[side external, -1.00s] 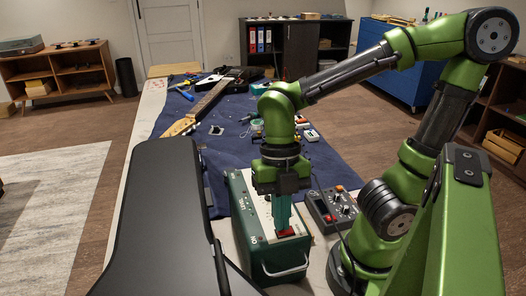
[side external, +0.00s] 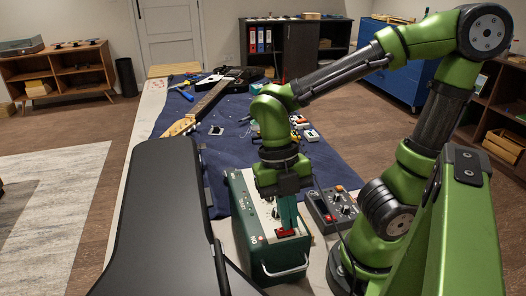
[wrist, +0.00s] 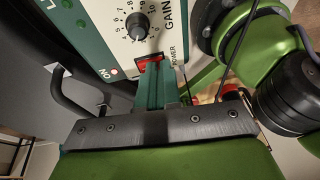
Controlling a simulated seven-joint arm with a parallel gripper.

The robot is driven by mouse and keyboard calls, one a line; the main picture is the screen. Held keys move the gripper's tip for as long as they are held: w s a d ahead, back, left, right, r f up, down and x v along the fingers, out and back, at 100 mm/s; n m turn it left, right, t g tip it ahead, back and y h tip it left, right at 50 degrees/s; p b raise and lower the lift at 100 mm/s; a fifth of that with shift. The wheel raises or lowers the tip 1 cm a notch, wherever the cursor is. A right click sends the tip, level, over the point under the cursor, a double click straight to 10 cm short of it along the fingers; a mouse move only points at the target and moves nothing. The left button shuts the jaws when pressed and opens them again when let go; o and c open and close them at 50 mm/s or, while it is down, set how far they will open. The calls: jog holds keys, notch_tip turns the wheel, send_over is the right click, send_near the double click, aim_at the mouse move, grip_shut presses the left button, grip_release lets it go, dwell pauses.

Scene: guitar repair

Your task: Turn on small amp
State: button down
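The small amp (side external: 244,222) is a green box with a pale top panel, standing upright at the table's near end. Its red power switch (side external: 284,233) sits near the panel's front edge; it also shows in the wrist view (wrist: 143,62), between the "ON" and "POWER" labels. My gripper (side external: 288,226) points down with its teal fingers together and nothing visible between them. In the wrist view the fingertips (wrist: 152,64) are right at the switch and hide part of it. I cannot tell whether they touch it, or which way it is set.
A gain knob (wrist: 137,26) is close to the switch. A grey pedal unit (side external: 335,207) with knobs stands just right of the amp. A guitar (side external: 205,103) lies on the blue mat (side external: 226,160) farther back. A metal handle (side external: 288,268) projects from the amp's front.

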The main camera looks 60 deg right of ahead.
jog(key=shift+s, duration=0.1)
jog(key=shift+r, duration=0.5)
jog(key=s+d+v, duration=0.1)
jog(key=s+v, duration=0.1)
jog(key=v, duration=1)
jog(key=shift+r, duration=0.55)
jog(key=shift+w, duration=0.15)
jog(key=shift+w+a+r+t+y, duration=0.1)
jog(key=shift+w+a+t+y, duration=0.3)
jog(key=shift+w+t+y, duration=0.15)
jog(key=shift+s, duration=0.1)
jog(key=x, duration=1.2)
jog(key=shift+w+d+f, duration=0.1)
jog(key=shift+w+f, duration=0.15)
jog(key=shift+w, duration=0.05)
jog(key=shift+w+f, duration=0.1)
jog(key=shift+f, duration=0.7)
